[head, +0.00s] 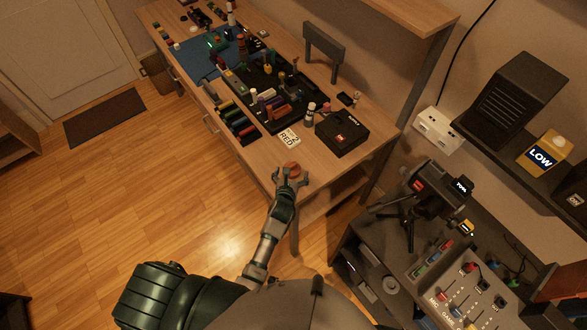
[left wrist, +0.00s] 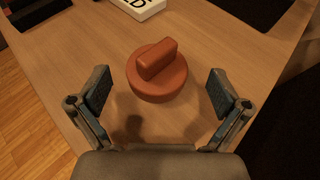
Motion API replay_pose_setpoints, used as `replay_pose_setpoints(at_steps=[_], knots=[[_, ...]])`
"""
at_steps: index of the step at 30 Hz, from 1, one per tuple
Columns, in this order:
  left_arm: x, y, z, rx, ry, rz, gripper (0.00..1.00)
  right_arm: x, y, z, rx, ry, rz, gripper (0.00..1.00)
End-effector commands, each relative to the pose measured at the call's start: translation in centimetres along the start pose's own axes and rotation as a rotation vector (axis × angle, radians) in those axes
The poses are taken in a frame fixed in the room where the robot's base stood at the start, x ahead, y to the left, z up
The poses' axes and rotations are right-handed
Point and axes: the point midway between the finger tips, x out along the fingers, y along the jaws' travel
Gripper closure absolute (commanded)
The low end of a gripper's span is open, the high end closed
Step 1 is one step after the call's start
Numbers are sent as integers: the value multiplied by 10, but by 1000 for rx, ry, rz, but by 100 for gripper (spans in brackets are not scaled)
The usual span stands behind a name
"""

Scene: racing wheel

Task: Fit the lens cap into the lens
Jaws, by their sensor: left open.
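An orange-red round cap with a raised bar grip (left wrist: 157,72), which I take to be the lens cap, lies on the wooden table near its front corner. In the head view the cap (head: 291,167) shows just beyond my left gripper (head: 291,175). My left gripper is open, its two fingers apart on either side of the cap, with visible gaps and nothing held. A black camera-like device (head: 440,190) stands on a tripod at the right; I cannot make out its lens opening. My right gripper is not in view.
The wooden table (head: 255,165) carries a white "RED" block (head: 289,138), a black box (head: 342,133) and several coloured items in dark trays behind the cap. A lower dark desk with a mixer panel (head: 470,295) is at right. The table around the cap is clear.

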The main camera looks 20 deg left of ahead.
Motion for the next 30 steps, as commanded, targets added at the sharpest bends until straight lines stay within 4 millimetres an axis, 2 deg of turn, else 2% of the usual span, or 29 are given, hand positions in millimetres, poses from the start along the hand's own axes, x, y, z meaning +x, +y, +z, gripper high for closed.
replay_pose_setpoints(at_steps=[3,5,12,13,19,30], knots=[[18,0,0,-1,-1,0,0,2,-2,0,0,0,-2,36],[23,-1,0,-1,0,0,0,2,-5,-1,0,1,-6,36],[25,-3,0,3,0,1,0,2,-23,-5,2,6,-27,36],[25,-3,0,3,-1,1,3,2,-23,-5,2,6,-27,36],[25,-3,0,3,0,1,52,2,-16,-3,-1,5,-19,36],[25,-1,1,1,0,0,53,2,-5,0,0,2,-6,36]])
